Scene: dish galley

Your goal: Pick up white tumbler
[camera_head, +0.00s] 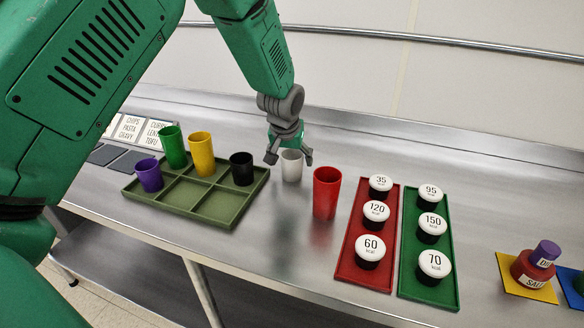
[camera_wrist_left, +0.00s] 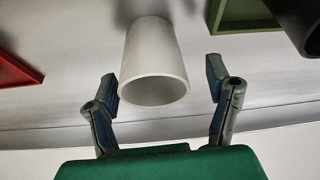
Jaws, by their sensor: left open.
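The white tumbler (camera_head: 291,167) stands upright on the steel counter, between the green compartment tray and the red cup in the head view. My left gripper (camera_head: 288,160) is above and around it, with its fingers apart. In the left wrist view the white tumbler (camera_wrist_left: 153,62) shows with its open rim toward my gripper. The left gripper's two fingers (camera_wrist_left: 165,92) are spread wide, one on each side of the rim, with a gap at the right finger and the left finger close to the rim. My right gripper is not in view.
The green tray (camera_head: 226,207) holds a green, a yellow, a purple and a black cup (camera_head: 241,169). A red cup (camera_head: 326,193) stands close on the right. Red (camera_head: 344,262) and green (camera_head: 445,290) trays with labelled pots lie farther right. A rail (camera_head: 400,37) runs along the wall.

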